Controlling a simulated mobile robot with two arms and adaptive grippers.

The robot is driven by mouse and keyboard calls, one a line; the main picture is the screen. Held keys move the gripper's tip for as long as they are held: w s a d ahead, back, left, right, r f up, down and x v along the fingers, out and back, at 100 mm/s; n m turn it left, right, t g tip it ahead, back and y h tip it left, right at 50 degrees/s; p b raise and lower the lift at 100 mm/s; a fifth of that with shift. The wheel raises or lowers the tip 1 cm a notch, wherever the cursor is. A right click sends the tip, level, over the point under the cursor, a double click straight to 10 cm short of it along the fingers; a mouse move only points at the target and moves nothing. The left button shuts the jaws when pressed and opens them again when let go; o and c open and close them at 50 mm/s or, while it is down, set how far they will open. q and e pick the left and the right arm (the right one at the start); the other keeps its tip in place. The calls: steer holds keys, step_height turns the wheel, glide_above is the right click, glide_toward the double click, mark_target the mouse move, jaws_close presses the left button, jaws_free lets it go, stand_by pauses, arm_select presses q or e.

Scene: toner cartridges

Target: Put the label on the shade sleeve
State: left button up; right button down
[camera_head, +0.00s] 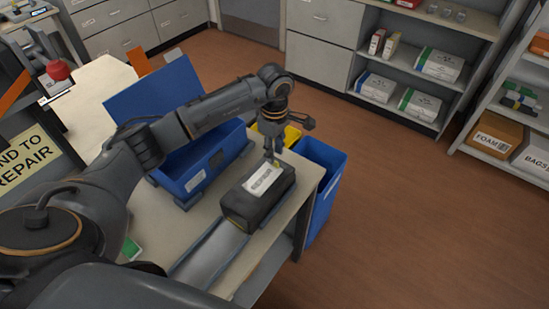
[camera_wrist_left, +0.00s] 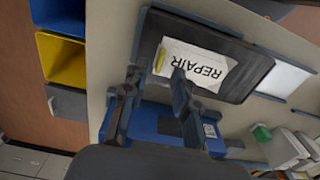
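The shade sleeve appears to be the dark box-shaped piece (camera_head: 243,207) near the table's right end; its dark top fills the upper middle of the left wrist view (camera_wrist_left: 250,72). The white label (camera_head: 264,178), printed REPAIR, lies flat on that top; it also shows in the left wrist view (camera_wrist_left: 205,68), with a small yellow tab (camera_wrist_left: 160,59) at one end. My left gripper (camera_head: 275,153) is over the tab end of the label. In the left wrist view its fingers (camera_wrist_left: 155,80) are apart, the tab between and beyond them. My right gripper is out of view.
An open blue box (camera_head: 190,175) stands behind the sleeve on the table (camera_head: 150,222). A grey tray-like strip (camera_head: 208,255) lies in front. Blue (camera_head: 322,158) and yellow (camera_head: 291,135) bins stand past the table's right edge. The floor to the right is clear.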

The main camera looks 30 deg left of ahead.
arm_select(q)
step_height(320, 180, up, 9)
steer(key=b, duration=0.2)
stand_by(0.6)
